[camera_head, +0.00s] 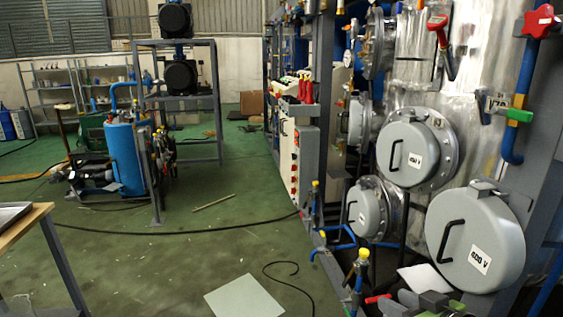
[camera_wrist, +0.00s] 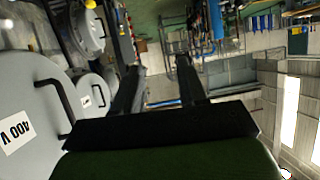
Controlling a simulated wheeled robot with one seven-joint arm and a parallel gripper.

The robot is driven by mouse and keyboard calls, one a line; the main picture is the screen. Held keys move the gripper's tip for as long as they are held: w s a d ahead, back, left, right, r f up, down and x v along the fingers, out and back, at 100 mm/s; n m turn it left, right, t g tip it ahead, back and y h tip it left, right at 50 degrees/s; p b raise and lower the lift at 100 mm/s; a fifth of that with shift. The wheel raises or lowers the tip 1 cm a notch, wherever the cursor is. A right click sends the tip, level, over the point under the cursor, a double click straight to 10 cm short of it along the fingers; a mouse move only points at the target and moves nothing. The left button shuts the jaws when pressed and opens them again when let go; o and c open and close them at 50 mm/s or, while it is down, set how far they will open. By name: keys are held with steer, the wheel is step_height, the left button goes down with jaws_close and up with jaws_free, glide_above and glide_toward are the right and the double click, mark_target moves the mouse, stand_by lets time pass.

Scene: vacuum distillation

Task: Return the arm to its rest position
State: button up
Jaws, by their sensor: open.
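My gripper (camera_wrist: 158,68) shows in the wrist view as two dark fingers spread apart, with nothing visible between them. It is open. A large round grey cover (camera_wrist: 30,85) marked "400 V" with a black handle fills the left side of that view, beside my gripper. I cannot tell the gap between them. My arm and gripper do not show in the head view. There, grey round covers (camera_head: 478,215) with black handles stand at the right.
A blue tank (camera_head: 125,158) on a skid stands at the back left. A table (camera_head: 22,228) edges in at the left. A black cable (camera_head: 170,232) and a pale sheet (camera_head: 245,297) lie on the green floor. Yellow-topped valves (camera_head: 363,255) stand at the front right.

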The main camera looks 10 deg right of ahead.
steer(key=s+a+f+n+g, duration=0.1)
steer(key=s+a+f+g, duration=0.15)
steer(key=a, duration=0.35)
steer(key=s+a+f+g, duration=0.1)
steer(key=s+a+g, duration=0.2)
steer(key=a, duration=0.3)
steer(key=s+a+r+m+g+h, duration=0.2)
steer(key=s+r+m+h, duration=0.1)
steer(key=s, duration=0.7)
step_height(320, 180, up, 17)
steer(key=p, duration=1.7)
steer(key=shift+s+d, duration=0.15)
steer(key=shift+s, duration=0.1)
